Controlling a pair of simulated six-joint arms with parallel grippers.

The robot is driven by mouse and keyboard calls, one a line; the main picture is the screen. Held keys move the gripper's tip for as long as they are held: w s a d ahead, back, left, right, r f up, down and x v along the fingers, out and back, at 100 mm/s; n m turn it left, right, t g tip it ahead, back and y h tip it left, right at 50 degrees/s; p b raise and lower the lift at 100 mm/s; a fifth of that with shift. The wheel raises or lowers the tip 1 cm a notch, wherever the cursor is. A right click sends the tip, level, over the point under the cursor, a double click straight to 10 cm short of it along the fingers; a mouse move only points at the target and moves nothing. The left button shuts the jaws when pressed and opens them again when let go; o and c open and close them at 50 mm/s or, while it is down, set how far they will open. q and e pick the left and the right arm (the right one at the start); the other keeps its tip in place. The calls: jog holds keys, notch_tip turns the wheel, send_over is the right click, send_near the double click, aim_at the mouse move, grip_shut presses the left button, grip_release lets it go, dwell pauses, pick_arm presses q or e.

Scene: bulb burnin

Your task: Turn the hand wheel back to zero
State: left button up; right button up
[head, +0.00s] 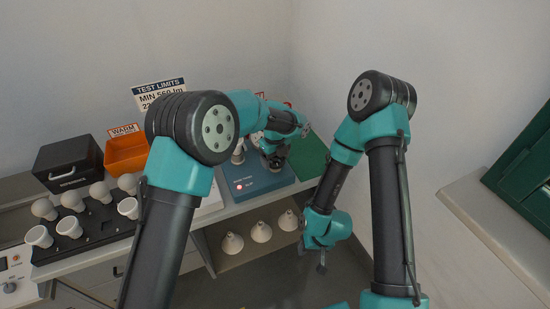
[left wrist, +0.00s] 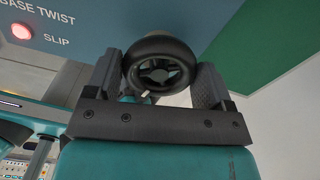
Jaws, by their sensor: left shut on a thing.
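The hand wheel (left wrist: 160,47) is a dark round wheel with spokes and a small pale mark at its rim, on the blue base twist unit (head: 252,186). My left gripper (left wrist: 157,82) has one finger on each side of the wheel and is shut on it. In the head view my left gripper (head: 273,158) is over the blue unit and mostly hides the wheel. A slip lamp (left wrist: 22,31) on the unit glows red. My right gripper (head: 321,265) hangs low in front of the bench, away from the unit; its jaw opening is too small to make out.
A tray (head: 100,238) with several white bulbs stands at the left. Behind it are a black box (head: 68,163) and an orange bin (head: 128,153). A green mat (head: 309,156) lies right of the unit. Several white cone-shaped things (head: 261,232) sit on the lower shelf.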

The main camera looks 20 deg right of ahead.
pick_arm(q)
jog(key=shift+c, duration=1.2)
jog(key=shift+n, duration=0.4)
